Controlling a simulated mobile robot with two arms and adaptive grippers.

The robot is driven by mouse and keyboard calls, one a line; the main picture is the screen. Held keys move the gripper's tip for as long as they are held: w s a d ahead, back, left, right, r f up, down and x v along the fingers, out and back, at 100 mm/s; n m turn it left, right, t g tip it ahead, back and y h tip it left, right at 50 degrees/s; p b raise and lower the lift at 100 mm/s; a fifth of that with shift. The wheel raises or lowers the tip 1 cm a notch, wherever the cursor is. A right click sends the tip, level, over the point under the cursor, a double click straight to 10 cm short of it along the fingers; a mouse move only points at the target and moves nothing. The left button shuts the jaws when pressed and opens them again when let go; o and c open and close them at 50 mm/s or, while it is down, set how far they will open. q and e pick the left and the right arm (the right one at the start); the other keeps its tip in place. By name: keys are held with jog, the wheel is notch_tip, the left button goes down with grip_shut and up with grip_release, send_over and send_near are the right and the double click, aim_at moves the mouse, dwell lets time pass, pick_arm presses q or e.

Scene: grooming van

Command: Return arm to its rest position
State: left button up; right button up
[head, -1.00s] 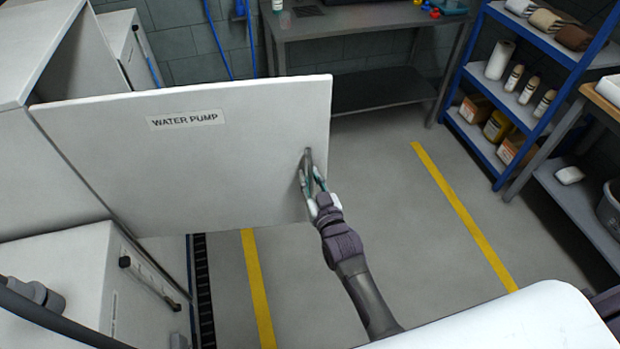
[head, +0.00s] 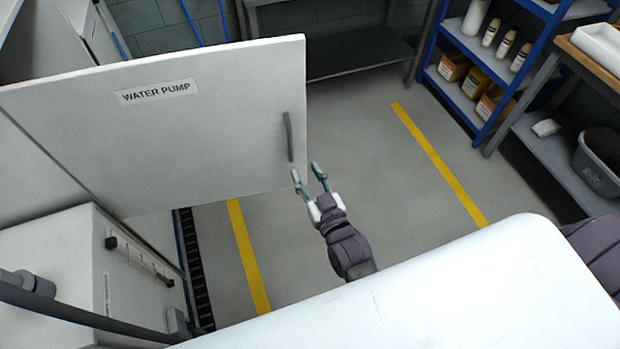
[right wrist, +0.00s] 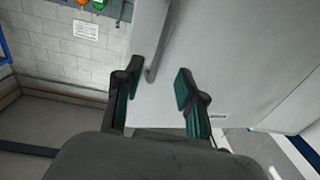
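My right gripper (head: 309,176) is open and empty in the head view, just below the handle of the water pump door. The door (head: 220,130) is a white panel labelled "WATER PUMP" and stands swung open. Its grey vertical handle (head: 288,137) is near the free right edge. In the right wrist view the open fingers (right wrist: 158,88) show with the handle (right wrist: 156,55) beyond them, not gripped.
A white cabinet (head: 60,262) with a dark handle stands below the door at left. A blue shelf (head: 437,82) with bottles and boxes is at upper right, beside a bench with a grey bin (head: 598,165). Floor with yellow lines (head: 440,165) is clear between.

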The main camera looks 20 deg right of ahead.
jog(key=shift+s, duration=0.8)
jog(key=shift+f, duration=0.15)
jog(key=s+f+n+g+b, duration=0.15)
jog(key=s+f+g, duration=0.4)
jog(key=f, duration=1.05)
jog(key=s+f+g+b, duration=0.25)
jog(key=s+f, duration=0.55)
jog(key=f, duration=0.9)
jog(key=s+d+f+g+b, duration=0.1)
jog(key=s+d+f+g, duration=0.3)
jog(key=s+f, duration=0.4)
jog(key=s+d+f+g+h+b, duration=0.1)
jog(key=s+d+f+g, duration=0.3)
jog(key=s+f, duration=0.5)
jog(key=s+g, duration=0.1)
jog(key=s, duration=0.6)
jog(key=shift+s+d, duration=0.15)
jog(key=shift+s, duration=0.25)
